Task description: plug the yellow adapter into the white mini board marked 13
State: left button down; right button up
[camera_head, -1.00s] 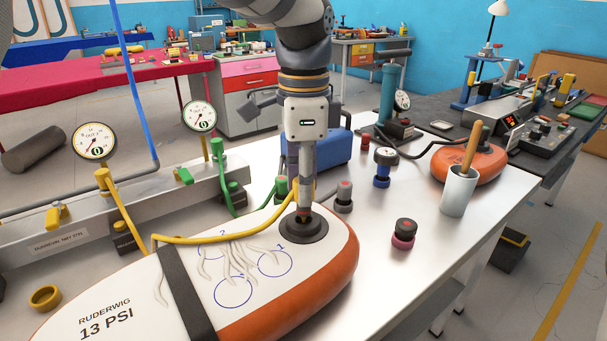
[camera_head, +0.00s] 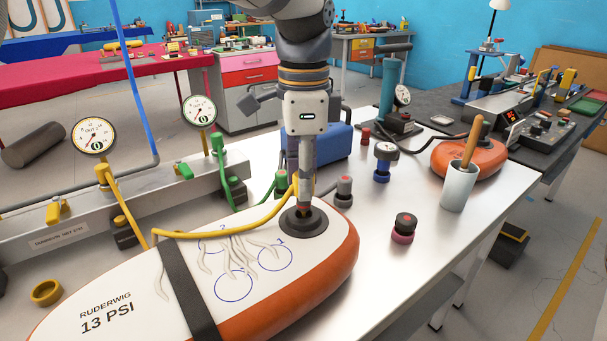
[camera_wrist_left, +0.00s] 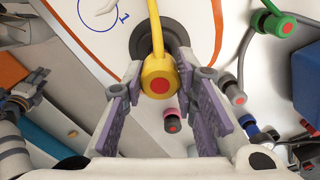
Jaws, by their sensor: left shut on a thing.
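The white mini board (camera_head: 130,275) has orange sides, a black strap and the print "RUDERWIG 13 PSI"; it lies on the bench. A round black valve fitting (camera_head: 321,219) sits at its far end, also seen in the left wrist view (camera_wrist_left: 139,43). My left gripper (camera_head: 304,204) points straight down over this fitting. In the left wrist view its fingers (camera_wrist_left: 161,84) are shut on the yellow adapter (camera_wrist_left: 158,76), which has a red end and a yellow hose. The adapter is over the fitting; I cannot tell how deep it sits.
Black-collared adapters with grey (camera_head: 344,188), blue (camera_head: 383,172) and pink (camera_head: 403,232) parts stand right of the board. A white cup (camera_head: 458,188) and an orange board (camera_head: 470,157) are farther right. The yellow hose (camera_head: 225,233) crosses the board. A gauge rail (camera_head: 75,232) is at left.

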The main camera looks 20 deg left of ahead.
pick_arm(q)
jog(key=shift+f, duration=1.4)
jog(key=c, duration=1.2)
grip_release()
notch_tip(320, 180, up, 12)
